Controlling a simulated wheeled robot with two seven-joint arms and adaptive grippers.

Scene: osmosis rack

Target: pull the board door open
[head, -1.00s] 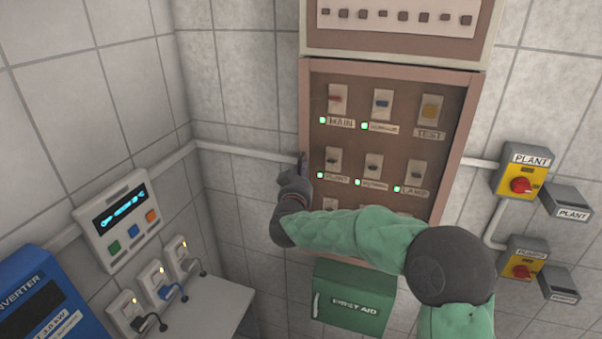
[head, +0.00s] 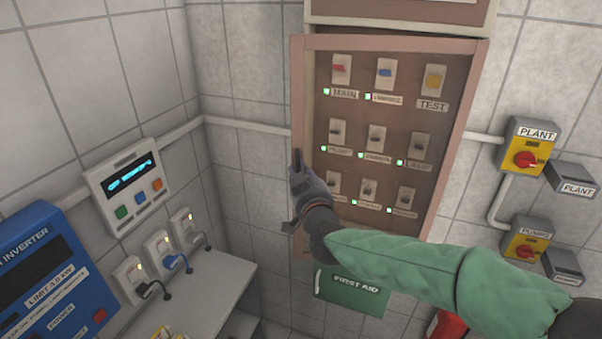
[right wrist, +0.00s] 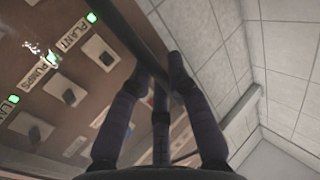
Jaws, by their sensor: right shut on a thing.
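The board door (head: 300,80) is a brown-framed, see-through panel over rows of labelled switches. Its left edge stands out from the board, so it is partly open, with its right side still close to the board. My right gripper (head: 299,172) is at the door's left edge, shut on the dark upright handle (head: 297,158). In the right wrist view, the fingers (right wrist: 160,78) close around the dark handle bar (right wrist: 128,35), beside the door panel with its switches. The fingers hide part of the handle. My left gripper is out of view.
A green first aid box (head: 350,291) hangs below the board. Yellow plant (head: 527,146) and pumps (head: 526,239) switches are on the right wall. A blue inverter (head: 45,270), a control panel (head: 127,187) and sockets with plugs are at left, above a shelf (head: 205,285).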

